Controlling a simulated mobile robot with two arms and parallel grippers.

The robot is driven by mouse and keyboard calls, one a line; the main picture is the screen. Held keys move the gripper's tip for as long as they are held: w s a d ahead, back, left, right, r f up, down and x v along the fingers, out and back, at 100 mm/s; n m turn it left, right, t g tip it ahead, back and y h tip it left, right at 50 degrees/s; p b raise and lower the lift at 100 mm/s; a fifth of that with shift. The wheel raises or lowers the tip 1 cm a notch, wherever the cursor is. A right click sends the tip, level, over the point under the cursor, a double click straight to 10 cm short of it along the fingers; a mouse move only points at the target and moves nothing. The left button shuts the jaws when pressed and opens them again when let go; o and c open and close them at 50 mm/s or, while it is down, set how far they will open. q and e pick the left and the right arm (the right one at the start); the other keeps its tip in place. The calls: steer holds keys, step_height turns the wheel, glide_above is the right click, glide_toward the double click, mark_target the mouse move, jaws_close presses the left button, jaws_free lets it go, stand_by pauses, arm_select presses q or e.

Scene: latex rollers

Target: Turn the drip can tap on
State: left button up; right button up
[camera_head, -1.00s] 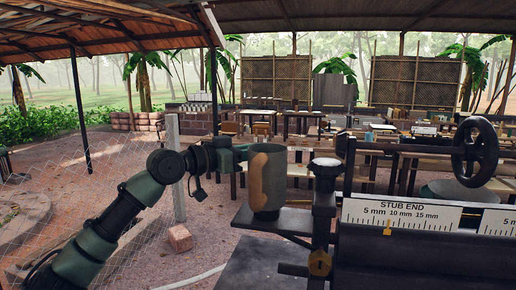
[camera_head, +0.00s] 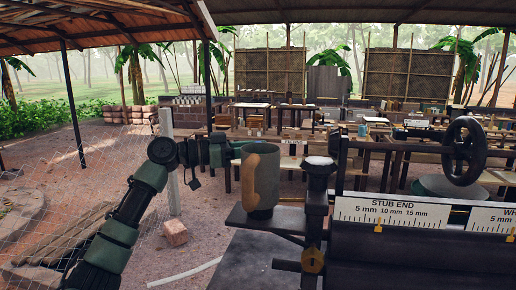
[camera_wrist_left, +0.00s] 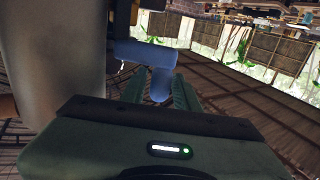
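The drip can (camera_head: 266,170) is a grey-green cylinder with a tan patch, standing upright on a small dark shelf (camera_head: 250,219). It fills the left of the left wrist view (camera_wrist_left: 55,60). A blue part, apparently the tap (camera_wrist_left: 160,83), shows beside it; in the head view the tap is hidden. My left gripper (camera_head: 236,151) is at the can's upper left side. In the left wrist view its two green fingers (camera_wrist_left: 160,93) stand apart on either side of the blue part. Whether they touch it is unclear. My right gripper is not in view.
A roller machine with a "STUB END" scale (camera_head: 391,214) and a black handwheel (camera_head: 464,151) stands right of the can. A dark post (camera_head: 317,198) is close to the can's right. A brick (camera_head: 174,233) lies on the open ground at left.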

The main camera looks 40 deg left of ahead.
arm_select(q)
steer(key=shift+s+a+b, duration=0.15)
steer(key=shift+a+b, duration=0.05)
steer(key=shift+b, duration=0.1)
steer(key=b+v, duration=0.4)
steer(key=v, duration=0.3)
steer(key=shift+s, duration=0.2)
stand_by(0.4)
